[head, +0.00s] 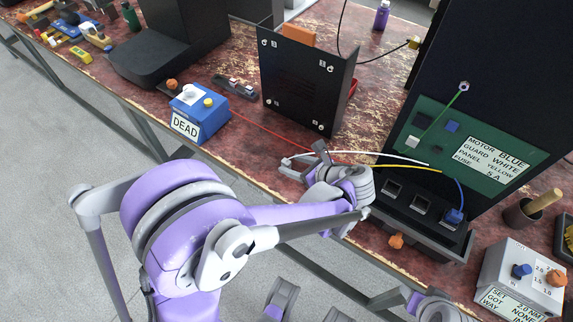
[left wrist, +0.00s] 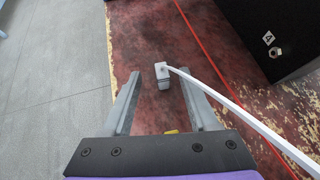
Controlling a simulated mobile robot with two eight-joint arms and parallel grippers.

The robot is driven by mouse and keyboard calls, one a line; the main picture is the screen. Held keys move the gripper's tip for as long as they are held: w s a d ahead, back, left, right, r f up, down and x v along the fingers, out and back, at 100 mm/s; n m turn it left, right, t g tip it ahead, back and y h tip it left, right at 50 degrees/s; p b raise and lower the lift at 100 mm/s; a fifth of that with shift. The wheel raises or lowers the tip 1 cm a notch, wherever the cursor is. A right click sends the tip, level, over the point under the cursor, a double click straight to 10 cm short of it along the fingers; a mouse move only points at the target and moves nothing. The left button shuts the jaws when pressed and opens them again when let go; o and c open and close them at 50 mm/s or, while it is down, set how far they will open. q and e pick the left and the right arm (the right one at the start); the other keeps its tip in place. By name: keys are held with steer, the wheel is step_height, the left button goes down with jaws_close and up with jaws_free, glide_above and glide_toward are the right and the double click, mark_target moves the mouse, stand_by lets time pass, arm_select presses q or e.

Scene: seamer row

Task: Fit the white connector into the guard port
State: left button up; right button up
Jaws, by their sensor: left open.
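The white connector (left wrist: 161,72) lies on the worn red bench top, its white cable trailing right; in the head view it (head: 287,161) is just left of my left gripper (head: 305,163). In the left wrist view my left gripper (left wrist: 160,82) is open, with the connector between its fingertips and not gripped. The dark port block (head: 407,209) stands to the right. Its left port (head: 393,188) and middle port (head: 420,204) look empty; a blue connector (head: 454,216) sits at the right one. I cannot tell which is the guard port.
A label card (head: 490,158) reads motor blue, guard white, panel yellow. A yellow cable (head: 390,167) and a red wire (head: 270,131) cross the bench. A black panel (head: 296,85) stands behind my gripper. A blue box (head: 200,115) marked DEAD stands left.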

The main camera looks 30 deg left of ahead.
mark_target(287, 162)
arm_select(q)
steer(key=x, duration=0.4)
steer(key=shift+w, duration=0.1)
jaws_close()
